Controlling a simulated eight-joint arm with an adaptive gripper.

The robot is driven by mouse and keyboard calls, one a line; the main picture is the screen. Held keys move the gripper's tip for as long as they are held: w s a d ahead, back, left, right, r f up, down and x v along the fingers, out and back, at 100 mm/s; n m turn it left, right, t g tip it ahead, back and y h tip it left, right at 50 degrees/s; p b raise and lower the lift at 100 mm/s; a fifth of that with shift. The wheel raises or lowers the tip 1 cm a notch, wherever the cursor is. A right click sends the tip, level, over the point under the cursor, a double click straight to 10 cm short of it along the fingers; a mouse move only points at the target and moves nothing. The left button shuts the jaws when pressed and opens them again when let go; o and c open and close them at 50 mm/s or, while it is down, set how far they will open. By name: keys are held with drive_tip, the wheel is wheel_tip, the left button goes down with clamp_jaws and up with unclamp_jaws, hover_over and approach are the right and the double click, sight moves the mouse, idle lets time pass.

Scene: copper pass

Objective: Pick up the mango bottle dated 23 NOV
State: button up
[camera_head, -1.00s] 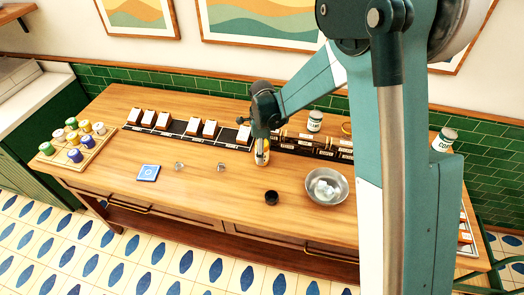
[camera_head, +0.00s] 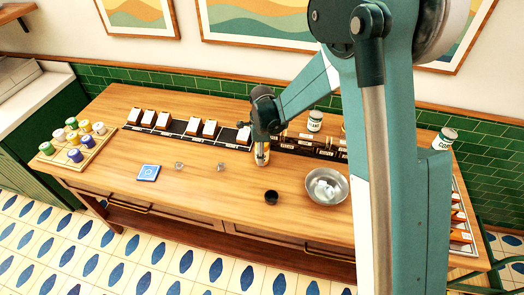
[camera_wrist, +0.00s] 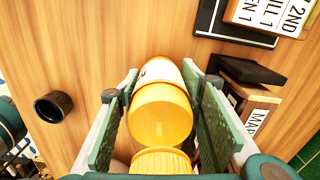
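A yellow bottle with a white band (camera_wrist: 162,108) stands between the two fingers of my gripper (camera_wrist: 160,70) in the wrist view. The green finger pads sit on either side of it, and their inner faces show, with a narrow gap at the left. My gripper looks open around the bottle, not clamped. In the head view the bottle (camera_head: 262,158) shows only partly under my gripper (camera_head: 261,145), near the middle of the table. No date is readable on the bottle, so I cannot tell whether it is the 23 NOV one.
A black cup (camera_head: 271,197) and a metal bowl (camera_head: 342,192) stand in front. A row of dark holders with labels lies behind.

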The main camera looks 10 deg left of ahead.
drive_tip(key=c, duration=0.5)
drive_tip(key=shift+r, duration=0.15)
drive_tip(key=shift+r, duration=4.85)
